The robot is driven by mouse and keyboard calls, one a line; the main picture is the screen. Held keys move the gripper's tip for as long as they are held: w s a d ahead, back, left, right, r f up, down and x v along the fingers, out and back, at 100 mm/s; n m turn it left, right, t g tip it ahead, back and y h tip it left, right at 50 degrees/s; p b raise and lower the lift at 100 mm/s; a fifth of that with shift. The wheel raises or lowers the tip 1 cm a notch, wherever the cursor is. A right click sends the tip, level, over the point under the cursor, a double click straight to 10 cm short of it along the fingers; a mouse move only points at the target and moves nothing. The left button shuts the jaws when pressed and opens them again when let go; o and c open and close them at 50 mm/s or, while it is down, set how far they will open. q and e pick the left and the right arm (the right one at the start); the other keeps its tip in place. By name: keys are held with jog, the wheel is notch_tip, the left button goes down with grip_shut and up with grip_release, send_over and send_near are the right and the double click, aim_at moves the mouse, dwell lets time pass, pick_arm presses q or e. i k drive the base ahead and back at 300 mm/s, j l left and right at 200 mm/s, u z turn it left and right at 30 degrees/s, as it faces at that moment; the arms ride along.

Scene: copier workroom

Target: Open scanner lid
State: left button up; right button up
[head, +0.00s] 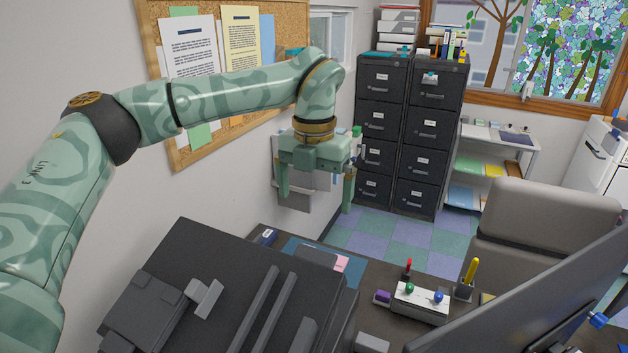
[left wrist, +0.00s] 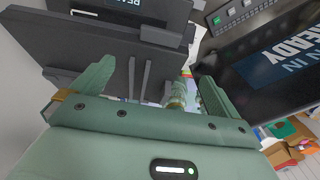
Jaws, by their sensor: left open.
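The scanner (head: 225,260) is a dark grey machine at the bottom of the head view. Its broad dark top carries a light grey T-shaped tab (head: 205,298) and two long parallel bars. I cannot tell for sure whether its lid is shut or raised. In the left wrist view a dark panel (left wrist: 80,45) with a grey tab (left wrist: 160,36) and similar bars shows beyond the fingers. My left gripper (head: 316,195) is open and empty, fingers pointing down, apart from the scanner and beyond its far edge. It also shows in the left wrist view (left wrist: 156,76). My right gripper is out of view.
A dark monitor (head: 530,300) stands at the lower right, near a grey chair (head: 545,225). A small white holder (head: 420,303) and a pencil cup (head: 464,290) sit on the desk. Black filing cabinets (head: 428,140) stand behind. A corkboard (head: 285,25) hangs behind my left arm.

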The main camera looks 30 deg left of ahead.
aim_at(270, 301)
jog(key=k, duration=1.5)
